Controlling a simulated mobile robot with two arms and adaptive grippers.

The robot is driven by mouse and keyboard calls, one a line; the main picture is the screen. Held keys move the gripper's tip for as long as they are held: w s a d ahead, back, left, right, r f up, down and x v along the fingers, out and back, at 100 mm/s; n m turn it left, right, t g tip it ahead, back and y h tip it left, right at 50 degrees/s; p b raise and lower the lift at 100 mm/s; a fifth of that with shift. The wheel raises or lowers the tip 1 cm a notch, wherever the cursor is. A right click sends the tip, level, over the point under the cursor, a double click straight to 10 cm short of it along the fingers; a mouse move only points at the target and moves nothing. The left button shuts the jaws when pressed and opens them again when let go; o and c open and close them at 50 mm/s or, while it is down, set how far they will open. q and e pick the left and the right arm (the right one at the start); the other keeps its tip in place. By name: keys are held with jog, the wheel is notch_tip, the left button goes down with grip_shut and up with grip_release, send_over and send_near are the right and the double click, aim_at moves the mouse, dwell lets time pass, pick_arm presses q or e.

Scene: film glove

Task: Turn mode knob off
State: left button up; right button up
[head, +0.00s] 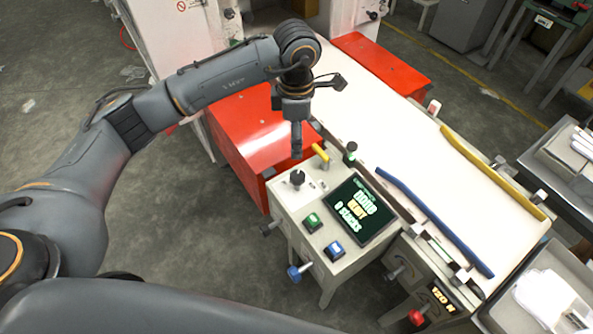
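A control box (285,206) with a cream top stands in the middle of the head view. A dark knob (297,178) sits on a light plate at its upper left; I take it as the mode knob, but its label and pointer are too small to read. My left gripper (297,153) points down just above and behind this knob in the picture, seemingly apart from it. Its fingers appear as one narrow dark shape, so their opening is unclear. A screen (360,210) on the box shows green and yellow text, including "0 STACKS". My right gripper is out of view.
Nearby controls are a yellow handle (320,155), a green-black knob (350,152), green (312,222) and blue (334,250) buttons, a blue side knob (298,272) and a red knob (416,317). Red covers (250,135) and a white bed (385,135) lie behind.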

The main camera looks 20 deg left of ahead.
aim_at(297, 175)
pick_arm(q)
notch_tip(297, 175, down, 14)
jog(key=p, duration=0.2)
jog(key=shift+d+r+p, duration=0.1)
jog(key=shift+r+p, duration=0.1)
jog(key=shift+p, duration=0.2)
jog(key=shift+c, duration=0.5)
jog(key=c, duration=1.1)
